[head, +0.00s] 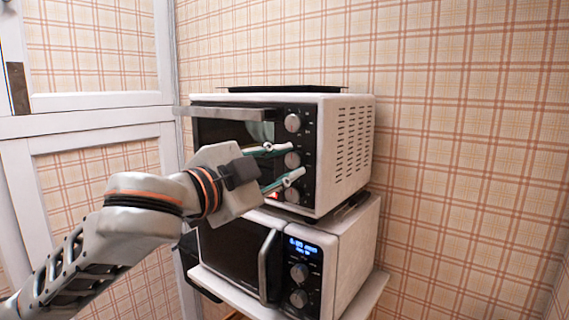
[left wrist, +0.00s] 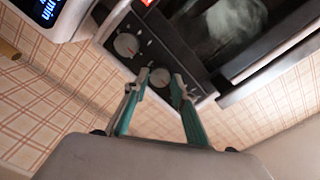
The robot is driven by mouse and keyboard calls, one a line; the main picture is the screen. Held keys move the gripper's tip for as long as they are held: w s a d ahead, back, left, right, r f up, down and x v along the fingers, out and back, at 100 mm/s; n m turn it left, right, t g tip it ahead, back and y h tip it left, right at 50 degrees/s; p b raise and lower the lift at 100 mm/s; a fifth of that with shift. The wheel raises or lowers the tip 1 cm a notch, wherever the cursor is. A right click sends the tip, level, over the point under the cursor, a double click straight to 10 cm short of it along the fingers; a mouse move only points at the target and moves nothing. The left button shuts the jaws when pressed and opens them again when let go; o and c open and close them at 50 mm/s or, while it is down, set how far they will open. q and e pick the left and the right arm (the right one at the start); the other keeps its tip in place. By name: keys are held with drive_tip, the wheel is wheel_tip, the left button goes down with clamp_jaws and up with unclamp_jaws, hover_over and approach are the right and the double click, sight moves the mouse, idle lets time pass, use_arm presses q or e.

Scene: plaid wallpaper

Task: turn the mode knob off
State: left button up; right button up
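The white toaster oven (head: 328,160) has a black front panel with three round pale knobs in a column: a top knob (head: 292,123), a middle knob (head: 292,160) and a bottom knob (head: 292,195). Their labels are too small to read, so I cannot tell which is the mode knob. My left gripper (head: 290,161) is open, one finger above the middle knob and one below it. In the left wrist view the middle knob (left wrist: 160,77) shows between the fingertips (left wrist: 160,79); contact is unclear. My right gripper is not in view.
The oven stands on a white microwave (head: 350,245) with a lit blue display and its own knobs. A long oven handle (head: 225,112) sticks out at the upper left. A white panelled door (head: 90,100) is at the left.

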use_arm(q)
drive_tip(key=shift+o, duration=0.5)
drive_tip(key=v, duration=0.7)
drive_tip(key=shift+s, duration=0.2)
drive_tip(key=shift+a, duration=0.15)
